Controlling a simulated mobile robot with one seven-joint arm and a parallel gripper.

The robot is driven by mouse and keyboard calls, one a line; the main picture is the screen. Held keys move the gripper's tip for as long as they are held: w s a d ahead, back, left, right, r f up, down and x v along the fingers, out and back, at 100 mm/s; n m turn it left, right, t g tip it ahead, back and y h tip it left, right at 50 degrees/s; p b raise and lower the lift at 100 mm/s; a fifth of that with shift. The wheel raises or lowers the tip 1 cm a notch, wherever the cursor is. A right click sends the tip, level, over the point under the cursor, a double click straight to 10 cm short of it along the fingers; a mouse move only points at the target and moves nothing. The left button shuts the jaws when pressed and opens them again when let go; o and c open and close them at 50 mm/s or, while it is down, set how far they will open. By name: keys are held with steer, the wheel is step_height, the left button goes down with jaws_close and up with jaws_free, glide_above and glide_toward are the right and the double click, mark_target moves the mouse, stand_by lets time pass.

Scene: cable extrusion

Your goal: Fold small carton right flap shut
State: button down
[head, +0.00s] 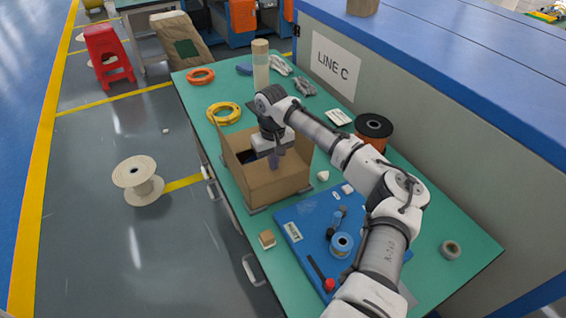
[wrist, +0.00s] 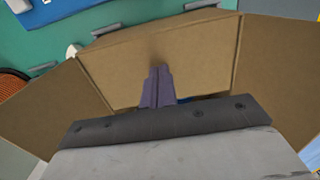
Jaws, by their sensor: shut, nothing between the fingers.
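An open brown carton (head: 280,186) stands on the green bench, its cardboard panels standing up around the opening. My gripper (head: 274,162) is over the opening, pointing down, its purple fingertips in front of the carton's near panel. In the wrist view the shut, empty fingers (wrist: 157,72) lie over the middle cardboard panel (wrist: 120,60); I cannot tell whether they touch it. Panels spread to the left (wrist: 50,112) and right (wrist: 280,75) there. My wrist hides part of the carton's inside and back. I cannot tell which panel is the right flap.
The right end of the bench is mostly clear.

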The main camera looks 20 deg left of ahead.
step_height(320, 180, up, 8)
steer(key=shift+r, duration=0.2)
stand_by(1.3)
